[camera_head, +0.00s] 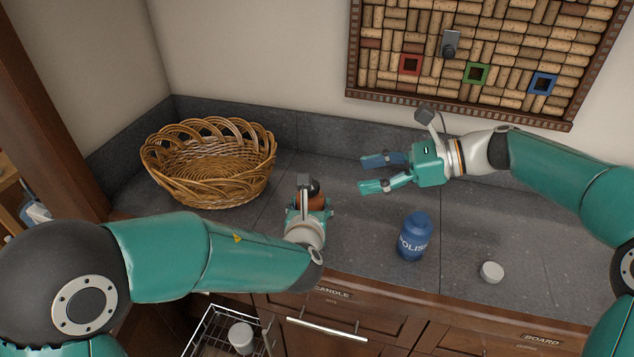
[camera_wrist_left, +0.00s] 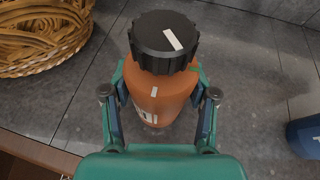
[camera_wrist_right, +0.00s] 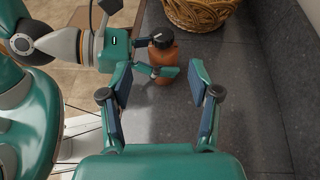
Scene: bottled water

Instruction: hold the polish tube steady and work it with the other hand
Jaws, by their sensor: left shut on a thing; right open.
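A blue bottle (camera_head: 414,240) marked with letters reading "POLIS" stands upright on the grey counter, right of centre. Its edge also shows in the left wrist view (camera_wrist_left: 305,137). My left gripper (camera_head: 312,207) is shut on an orange-brown bottle (camera_wrist_left: 160,97), one finger on each side of its body. This bottle has a ribbed black cap (camera_wrist_left: 165,42) with a white stripe; it also shows in the right wrist view (camera_wrist_right: 161,64). My right gripper (camera_head: 367,173) is open and empty above the counter, to the right of the orange-brown bottle and apart from it.
A wicker basket (camera_head: 208,165) stands at the back left. A small white round lid (camera_head: 492,272) lies right of the blue bottle. A cork board (camera_head: 490,65) hangs on the back wall. Below the counter's front edge, a wire drawer (camera_head: 213,335) is open with a white item (camera_head: 241,338).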

